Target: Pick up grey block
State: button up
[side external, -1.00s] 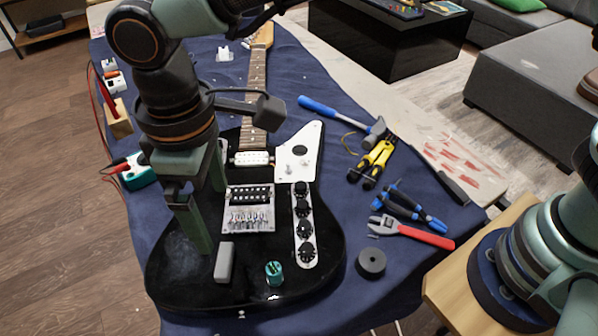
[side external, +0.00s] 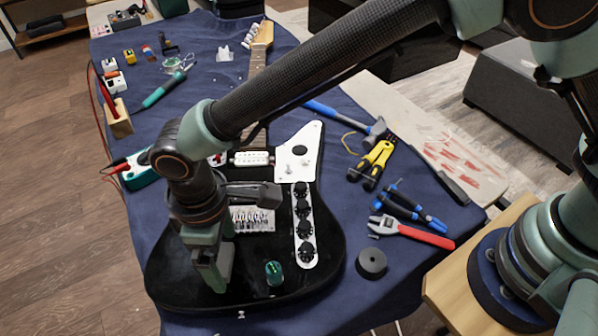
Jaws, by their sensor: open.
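The black guitar body (side external: 300,290) lies on the blue cloth. My gripper (side external: 217,276) points down, low over the lower left part of the body, at the spot of the grey block. Its fingers are open. The grey block is hidden or nearly hidden by the fingers, and I cannot tell its edges from theirs. I cannot tell whether the fingers touch it.
A teal knob (side external: 274,272) stands on the guitar just right of my gripper. The bridge (side external: 252,219) and a control plate with black knobs (side external: 304,228) are close by. A black roll (side external: 371,262), a red-handled wrench (side external: 412,232) and pliers (side external: 372,163) lie right.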

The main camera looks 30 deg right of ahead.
aim_at(225, 259)
jog(key=shift+f, duration=0.45)
jog(key=c, duration=1.2)
jog(key=shift+c, duration=0.2)
jog(key=shift+r, duration=0.1)
notch_tip(225, 259, up, 20)
